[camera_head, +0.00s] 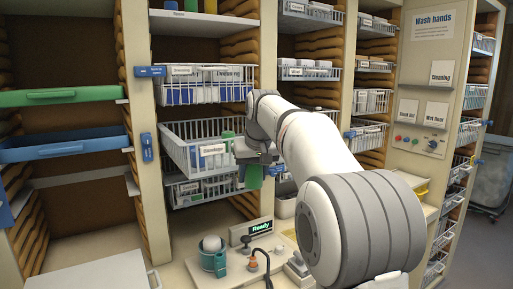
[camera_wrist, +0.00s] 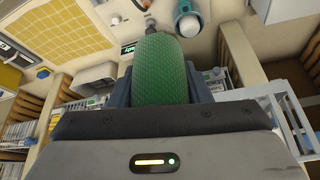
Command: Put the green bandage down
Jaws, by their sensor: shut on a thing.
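My gripper (camera_head: 262,158) is shut on the green bandage (camera_wrist: 160,72). The bandage is a textured green roll between the two jaws in the wrist view. In the head view a green part of the bandage (camera_head: 254,177) shows below the gripper. The gripper is in front of a pulled-out white wire basket (camera_head: 190,152) on the shelving. The bandage hangs clear above the counter (camera_head: 180,275), touching nothing else that I can see. My arm hides part of the shelves to the right.
A teal holder with a white ball (camera_head: 212,255) and a device with a lit "Ready" display (camera_head: 260,229) stand on the counter. Green (camera_head: 60,96) and blue (camera_head: 60,147) trays are at left. A labelled wire basket (camera_head: 205,84) is above. A white panel (camera_head: 105,273) lies at lower left.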

